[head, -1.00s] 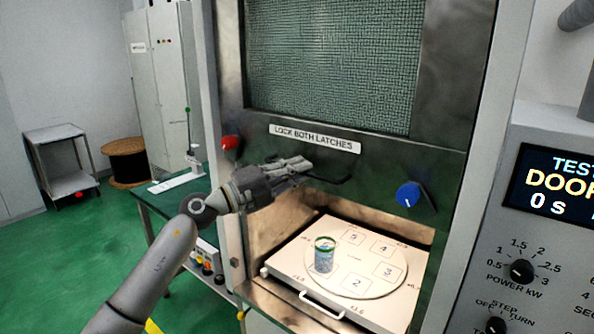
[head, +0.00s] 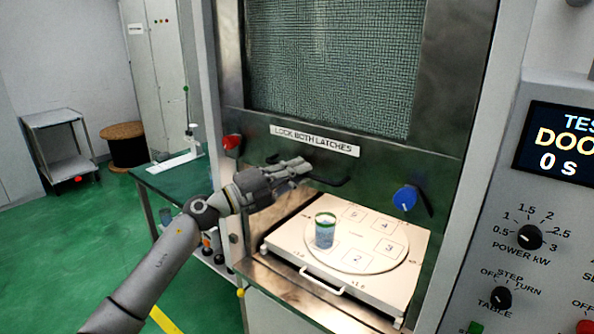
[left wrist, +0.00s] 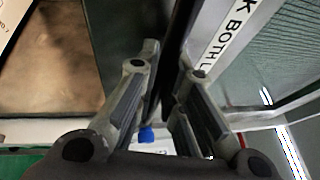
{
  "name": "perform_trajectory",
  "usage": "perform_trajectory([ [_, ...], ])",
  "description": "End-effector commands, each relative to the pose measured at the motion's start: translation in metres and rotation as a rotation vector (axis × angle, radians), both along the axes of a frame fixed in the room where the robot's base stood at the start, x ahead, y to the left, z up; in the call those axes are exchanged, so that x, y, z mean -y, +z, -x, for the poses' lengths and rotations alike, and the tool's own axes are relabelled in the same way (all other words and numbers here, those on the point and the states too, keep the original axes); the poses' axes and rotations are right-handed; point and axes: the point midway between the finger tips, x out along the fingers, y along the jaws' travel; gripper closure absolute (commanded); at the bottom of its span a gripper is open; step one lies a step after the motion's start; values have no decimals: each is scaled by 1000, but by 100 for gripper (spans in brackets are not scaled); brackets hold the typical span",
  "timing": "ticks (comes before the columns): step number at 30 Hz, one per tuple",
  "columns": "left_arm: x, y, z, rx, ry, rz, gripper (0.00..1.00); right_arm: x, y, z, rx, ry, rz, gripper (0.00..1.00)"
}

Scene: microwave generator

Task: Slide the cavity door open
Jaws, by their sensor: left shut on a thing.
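The cavity door (head: 400,155) is a metal panel with a mesh window and a "LOCK BOTH LATCHES" label. It is partly raised, and the cavity below it is open. A dark bar handle (head: 332,183) sticks out under the label. My left gripper (head: 306,168) is shut on this handle at its left part. In the left wrist view the two fingers of my left gripper (left wrist: 168,70) stand on either side of a dark bar, partly hidden between them. A red latch knob (head: 231,142) and a blue latch knob (head: 405,198) sit on the door. My right gripper is not in view.
A control panel (head: 540,200) stands close on the right. A green bench (head: 165,185) is at the left, with open floor beyond it.

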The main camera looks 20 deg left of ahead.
Motion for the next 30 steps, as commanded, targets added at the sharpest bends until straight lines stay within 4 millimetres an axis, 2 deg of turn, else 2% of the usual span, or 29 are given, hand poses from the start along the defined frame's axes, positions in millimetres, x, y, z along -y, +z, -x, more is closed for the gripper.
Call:
perform_trajectory([
  [1, 0, 1, 0, 1, 0, 1, 88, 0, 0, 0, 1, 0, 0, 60],
  [6, 0, 1, 0, 1, 1, 2, 69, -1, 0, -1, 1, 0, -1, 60],
  [15, -1, 1, 0, 1, 1, 2, 69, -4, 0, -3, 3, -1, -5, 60],
  [19, -8, -2, 6, -1, 3, 0, 69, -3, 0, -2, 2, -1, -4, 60],
  [30, -51, -14, 53, -2, 3, 0, 69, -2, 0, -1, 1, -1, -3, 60],
])
